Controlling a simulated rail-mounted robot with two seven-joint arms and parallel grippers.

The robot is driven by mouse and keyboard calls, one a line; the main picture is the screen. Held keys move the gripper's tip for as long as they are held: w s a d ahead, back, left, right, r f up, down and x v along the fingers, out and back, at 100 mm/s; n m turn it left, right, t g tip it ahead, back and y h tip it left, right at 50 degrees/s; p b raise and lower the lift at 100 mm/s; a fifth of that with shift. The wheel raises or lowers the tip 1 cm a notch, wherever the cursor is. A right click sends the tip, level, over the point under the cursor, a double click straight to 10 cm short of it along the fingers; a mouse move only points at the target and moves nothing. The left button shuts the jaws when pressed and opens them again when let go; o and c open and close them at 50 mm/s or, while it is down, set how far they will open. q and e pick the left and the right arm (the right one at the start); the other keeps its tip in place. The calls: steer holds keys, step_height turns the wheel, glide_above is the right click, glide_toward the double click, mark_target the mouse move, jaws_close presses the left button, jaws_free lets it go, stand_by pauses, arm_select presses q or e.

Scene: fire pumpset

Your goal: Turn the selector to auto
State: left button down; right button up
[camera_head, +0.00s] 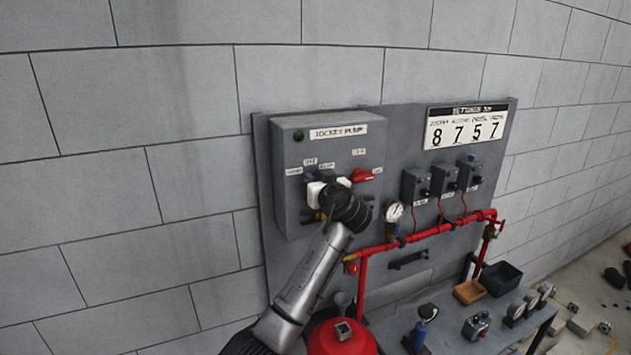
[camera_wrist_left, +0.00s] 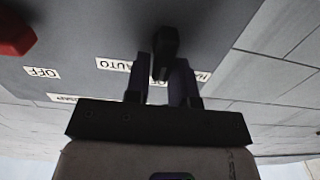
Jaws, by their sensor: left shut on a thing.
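The grey jockey pump box (camera_head: 350,140) is on the wall panel, with a green lamp at its upper left. The dark selector knob (camera_wrist_left: 165,48) shows in the left wrist view between the fingers of my left gripper (camera_wrist_left: 162,65), which is shut on it. In the head view my left gripper (camera_head: 322,192) covers most of the knob. The AUTO label (camera_wrist_left: 118,65) is left of the fingers; the HAND label (camera_wrist_left: 204,76) is partly hidden at right. An OFF label between them is mostly covered. The knob's exact pointing direction is unclear. My right gripper is out of view.
A red switch handle (camera_head: 362,175) sits close right of the gripper on the same box. A pressure gauge (camera_head: 394,212), red pipe (camera_head: 430,233) and small grey boxes (camera_head: 443,180) are to the right. A red vessel (camera_head: 340,340) stands below my left arm.

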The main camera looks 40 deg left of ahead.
arm_select(q)
steer(key=shift+w+d+r+m+p, duration=0.1)
steer(key=shift+m+p, duration=0.25)
steer(key=shift+m, duration=0.35)
steer(key=shift+w+d+m+p, duration=0.15)
steer(key=shift+m+p, duration=0.35)
steer(key=shift+m, duration=0.7)
steer(key=shift+w+d+f+m+p, duration=0.15)
steer(key=shift+m+p, duration=0.5)
steer(key=shift+m, duration=0.6)
steer(key=shift+w+a+f+m+p, duration=0.15)
steer(key=shift+m+p, duration=0.45)
steer(key=shift+m, duration=0.65)
steer(key=shift+d, duration=0.1)
steer(key=c, duration=1.1)
jaws_free()
